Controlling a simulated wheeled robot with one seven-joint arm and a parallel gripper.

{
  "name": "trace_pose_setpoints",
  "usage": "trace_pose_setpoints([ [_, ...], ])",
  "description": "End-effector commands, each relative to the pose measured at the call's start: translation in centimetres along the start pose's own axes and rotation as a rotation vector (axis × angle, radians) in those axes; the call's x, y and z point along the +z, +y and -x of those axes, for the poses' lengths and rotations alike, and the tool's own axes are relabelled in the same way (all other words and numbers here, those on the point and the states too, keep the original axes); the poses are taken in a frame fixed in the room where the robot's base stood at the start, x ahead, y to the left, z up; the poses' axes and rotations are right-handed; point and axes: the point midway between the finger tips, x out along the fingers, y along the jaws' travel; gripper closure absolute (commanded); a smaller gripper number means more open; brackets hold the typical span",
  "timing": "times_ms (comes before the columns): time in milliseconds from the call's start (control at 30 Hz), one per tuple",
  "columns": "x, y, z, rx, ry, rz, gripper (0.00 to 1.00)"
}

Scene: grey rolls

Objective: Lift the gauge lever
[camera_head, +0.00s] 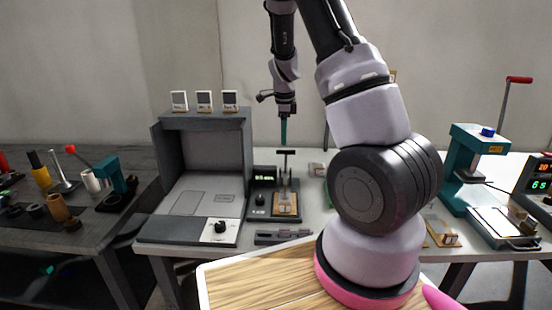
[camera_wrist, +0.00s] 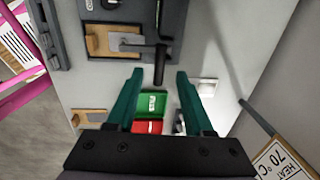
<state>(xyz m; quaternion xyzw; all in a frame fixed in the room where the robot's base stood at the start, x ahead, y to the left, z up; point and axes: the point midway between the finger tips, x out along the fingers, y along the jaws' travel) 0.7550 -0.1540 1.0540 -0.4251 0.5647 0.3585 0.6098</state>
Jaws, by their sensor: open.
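The gauge (camera_head: 262,203) is a dark grey device with a green-lit display on the grey table, left of my arm's base in the head view. Its lever (camera_head: 285,153) has a dark crossbar on top. In the wrist view the gauge (camera_wrist: 178,20) is at the top, and a dark bar that looks like the lever (camera_wrist: 160,66) points down between my fingertips. My gripper (camera_head: 283,143) hangs above the lever with teal fingers pointing down. In the wrist view my gripper (camera_wrist: 160,73) is open and empty. I cannot tell whether the fingers are level with the lever.
A grey booth (camera_head: 200,175) with small placards on top stands left of the gauge. A teal press (camera_head: 470,170) with a red-handled lever stands at the right. Green (camera_wrist: 152,103) and red (camera_wrist: 147,127) blocks lie below the fingers in the wrist view.

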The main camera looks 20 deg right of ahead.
Motion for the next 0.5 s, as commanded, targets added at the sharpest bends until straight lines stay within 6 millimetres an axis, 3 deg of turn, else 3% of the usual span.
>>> trace_pose_setpoints([
  [167, -0.1, 0.0, -1.9, 0.003, 0.004, -0.006, 0.48],
  [500, -0.2, 0.0, -8.2, 0.002, 0.003, -0.004, 0.48],
])
